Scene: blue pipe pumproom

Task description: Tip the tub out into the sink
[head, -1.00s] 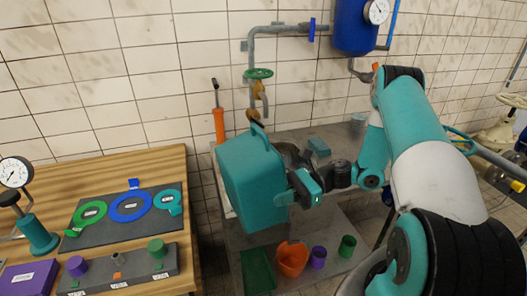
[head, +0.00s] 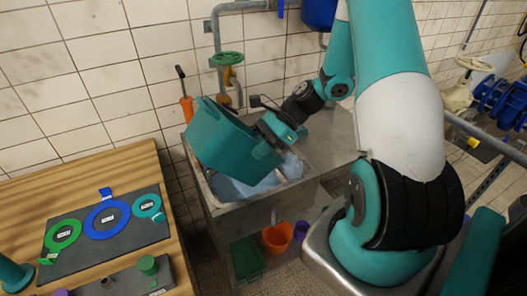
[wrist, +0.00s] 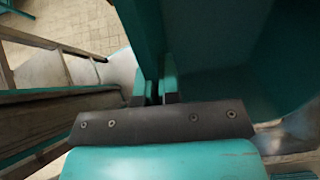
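The teal tub (head: 232,142) hangs tilted over the sink (head: 262,207) in the head view. My gripper (head: 268,133) is shut on a teal part of the tub at its right side. In the wrist view the fingers (wrist: 155,92) close on a thin teal piece, with the tub's wall (wrist: 222,50) filling the right. Pale blue water (head: 243,188) shows in the basin below the tub, and a pale stream (head: 292,166) shows beside it. The tub hides much of the basin, and what is left inside it cannot be seen.
A green-handled tap (head: 227,59) and an orange-based pump (head: 186,106) stand behind the sink. A bare metal counter (head: 335,130) lies to the right. A wooden bench (head: 125,165) stands left. An orange bucket (head: 277,236) sits below the sink.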

